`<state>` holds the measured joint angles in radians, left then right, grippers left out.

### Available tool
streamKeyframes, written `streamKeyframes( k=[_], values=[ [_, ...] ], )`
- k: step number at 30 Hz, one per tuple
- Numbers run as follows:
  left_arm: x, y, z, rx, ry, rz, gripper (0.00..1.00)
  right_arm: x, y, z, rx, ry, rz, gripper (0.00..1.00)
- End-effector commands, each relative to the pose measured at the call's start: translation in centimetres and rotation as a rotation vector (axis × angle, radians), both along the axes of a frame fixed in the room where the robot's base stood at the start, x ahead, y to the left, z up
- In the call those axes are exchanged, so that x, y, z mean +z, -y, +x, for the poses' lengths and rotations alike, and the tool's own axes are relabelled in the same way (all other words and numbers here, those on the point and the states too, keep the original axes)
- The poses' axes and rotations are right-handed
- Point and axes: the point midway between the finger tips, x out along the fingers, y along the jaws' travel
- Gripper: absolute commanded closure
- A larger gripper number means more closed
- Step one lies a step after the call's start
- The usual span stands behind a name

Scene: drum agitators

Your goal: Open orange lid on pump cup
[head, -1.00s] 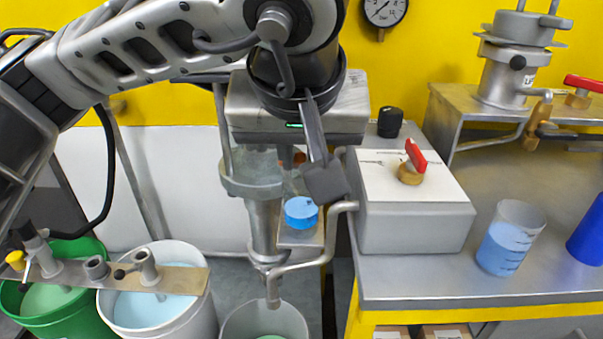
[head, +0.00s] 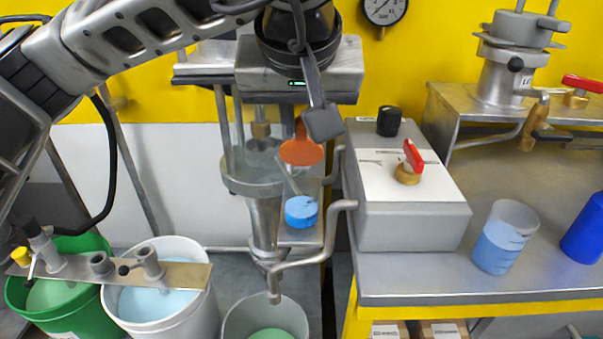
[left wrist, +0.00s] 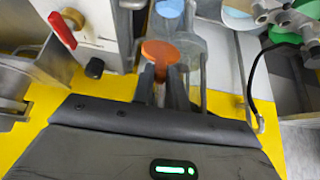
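The orange lid (head: 301,152) sits at the top of the clear pump cup (head: 306,184) in the head view, with an orange handle standing up from it. My left gripper (head: 322,122) is above and just right of the lid, pointing down. In the left wrist view the lid (left wrist: 160,53) lies beyond the fingertips of the left gripper (left wrist: 160,84), with the handle between the two fingers. The fingers are a small gap apart. I cannot tell whether they press on the handle. My right gripper is not in view.
A grey control box (head: 410,225) with a red-handled switch (head: 412,158) stands close on the right. A beaker of blue liquid (head: 504,237) is on the bench. Buckets (head: 165,300) stand at the lower left.

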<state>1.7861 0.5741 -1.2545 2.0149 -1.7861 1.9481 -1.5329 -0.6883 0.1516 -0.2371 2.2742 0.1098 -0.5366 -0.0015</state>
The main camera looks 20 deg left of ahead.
Motion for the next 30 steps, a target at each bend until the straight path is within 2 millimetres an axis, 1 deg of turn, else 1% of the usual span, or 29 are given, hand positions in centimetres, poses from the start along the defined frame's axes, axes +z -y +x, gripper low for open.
streamKeyframes(
  k=[1,4,17,25,30],
  values=[
    [0.4,-0.1,0.4,0.002,0.0,-0.001,0.89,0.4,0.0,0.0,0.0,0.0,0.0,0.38],
    [0.5,-0.3,1.0,0.001,-0.001,0.0,0.89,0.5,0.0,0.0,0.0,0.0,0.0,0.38],
    [0.6,-0.4,1.5,0.001,0.0,0.001,0.89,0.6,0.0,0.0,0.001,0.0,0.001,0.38],
    [0.9,-1.1,3.8,0.002,0.0,0.0,0.89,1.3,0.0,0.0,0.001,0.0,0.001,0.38],
    [0.8,-1.2,4.2,-0.001,0.0,0.001,0.89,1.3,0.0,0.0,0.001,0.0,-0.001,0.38]
  ],
)
